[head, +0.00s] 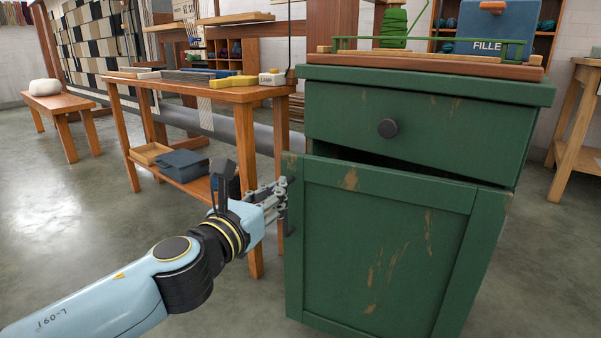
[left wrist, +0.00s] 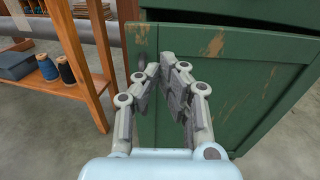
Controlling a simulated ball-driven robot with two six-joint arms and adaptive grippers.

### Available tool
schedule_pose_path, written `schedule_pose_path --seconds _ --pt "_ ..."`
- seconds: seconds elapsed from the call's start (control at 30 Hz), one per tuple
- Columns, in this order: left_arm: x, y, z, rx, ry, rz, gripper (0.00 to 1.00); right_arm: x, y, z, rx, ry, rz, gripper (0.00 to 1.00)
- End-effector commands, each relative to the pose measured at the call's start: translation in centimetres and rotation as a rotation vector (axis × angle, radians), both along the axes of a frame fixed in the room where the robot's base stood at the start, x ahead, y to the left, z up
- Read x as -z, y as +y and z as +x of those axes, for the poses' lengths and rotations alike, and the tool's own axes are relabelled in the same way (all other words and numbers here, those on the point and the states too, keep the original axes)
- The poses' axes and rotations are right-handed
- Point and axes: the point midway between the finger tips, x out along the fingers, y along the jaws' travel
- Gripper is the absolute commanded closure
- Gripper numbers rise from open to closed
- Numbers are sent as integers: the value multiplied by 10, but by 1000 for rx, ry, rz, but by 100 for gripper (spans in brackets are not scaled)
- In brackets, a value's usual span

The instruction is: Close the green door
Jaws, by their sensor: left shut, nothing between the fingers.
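The green door (head: 385,245) is on the front of a green cabinet (head: 430,85) with worn paint. It stands partly open: a dark gap shows along its top, wider toward the left, and its left edge is swung out toward me. A dark handle (head: 289,210) is near its left edge. My left gripper (head: 281,190) is at that left edge, by the handle. In the left wrist view the shut fingers (left wrist: 168,75) are in front of the door (left wrist: 230,80), with nothing between them. I cannot tell whether they touch it. My right gripper is not in view.
A wooden table (head: 240,95) with a lower shelf holding a blue-grey box (head: 183,165) stands close on the left. Open floor (head: 60,220) lies to the left.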

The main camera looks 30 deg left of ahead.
Motion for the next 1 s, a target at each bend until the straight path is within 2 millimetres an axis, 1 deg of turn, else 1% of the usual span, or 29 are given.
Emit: schedule_pose_path --seconds 0.03,0.1,0.3,0.4,0.5,0.7,1.0 --pt "-3 2 12 -1 -5 -1 100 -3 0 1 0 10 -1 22" --pt "-3 4 28 -1 -5 -1 100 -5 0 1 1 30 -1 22" --pt "-2 10 69 -1 -3 -2 100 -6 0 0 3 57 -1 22" --pt "0 12 84 0 -1 -1 100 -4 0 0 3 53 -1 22" --pt "1 14 96 1 0 -2 100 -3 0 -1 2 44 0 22" --pt "1 15 105 1 1 0 100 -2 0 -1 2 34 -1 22" --pt "1 16 106 1 1 0 100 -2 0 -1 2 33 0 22"
